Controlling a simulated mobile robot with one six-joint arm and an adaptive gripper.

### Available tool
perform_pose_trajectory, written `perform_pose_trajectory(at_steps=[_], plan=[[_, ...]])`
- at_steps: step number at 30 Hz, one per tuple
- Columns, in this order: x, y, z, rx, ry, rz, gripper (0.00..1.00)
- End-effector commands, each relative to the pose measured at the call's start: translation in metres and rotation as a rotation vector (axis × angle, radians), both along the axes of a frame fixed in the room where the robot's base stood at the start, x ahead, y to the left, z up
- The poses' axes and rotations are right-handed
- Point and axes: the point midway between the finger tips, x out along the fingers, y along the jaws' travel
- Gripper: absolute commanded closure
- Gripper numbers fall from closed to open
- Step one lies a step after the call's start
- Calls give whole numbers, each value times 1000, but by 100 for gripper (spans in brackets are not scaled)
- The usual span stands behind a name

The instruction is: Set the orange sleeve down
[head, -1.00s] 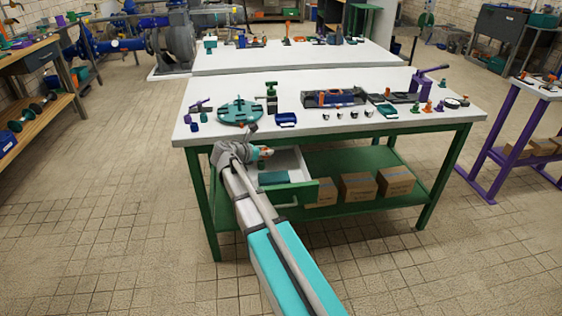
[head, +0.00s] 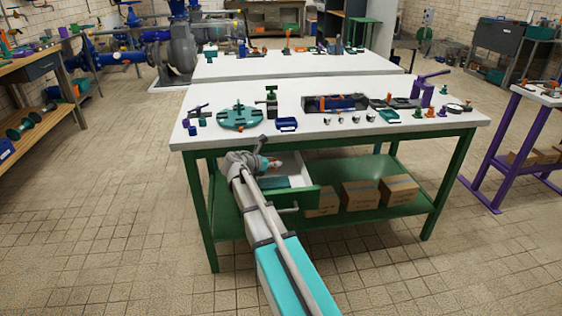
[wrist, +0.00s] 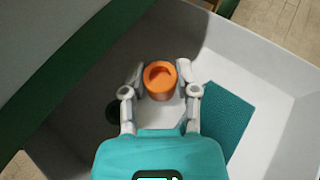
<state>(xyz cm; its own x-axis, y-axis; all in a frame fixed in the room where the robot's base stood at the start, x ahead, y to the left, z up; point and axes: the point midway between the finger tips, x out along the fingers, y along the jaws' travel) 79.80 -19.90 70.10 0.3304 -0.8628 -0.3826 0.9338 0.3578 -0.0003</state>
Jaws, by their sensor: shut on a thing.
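The orange sleeve (wrist: 160,80) is a short hollow cylinder, seen from above with its open end facing the wrist camera. My gripper (wrist: 160,82) is shut on it, with one finger on each side. It is over or inside the open white drawer (wrist: 262,62) under the front table. I cannot tell whether the sleeve touches the drawer floor. In the head view my gripper (head: 272,163) is at the drawer's left part, and a small orange spot beside it seems to be the sleeve.
A teal mat (wrist: 222,118) lies in the drawer to the right of my gripper. A dark green round thing (wrist: 114,112) is to its left. The white table top (head: 240,150) overhangs the drawer's back. Several cardboard boxes (head: 360,195) stand on the shelf to the right.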

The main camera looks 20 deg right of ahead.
Motion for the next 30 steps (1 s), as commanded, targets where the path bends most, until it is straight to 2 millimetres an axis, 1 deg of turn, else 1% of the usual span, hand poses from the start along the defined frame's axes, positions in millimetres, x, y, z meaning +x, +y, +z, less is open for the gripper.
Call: perform_pose_trajectory(at_steps=[8, 14, 18, 19, 21, 30], plan=[[1, -3, 0, 0, 0, -1, 100], [9, -22, 0, 0, -1, -4, 100], [16, -41, 0, -1, 0, -3, 100], [15, -38, -6, 0, 0, -1, 100], [14, -38, -11, 0, 0, -1, 100], [14, -38, -12, 0, 0, -1, 100]])
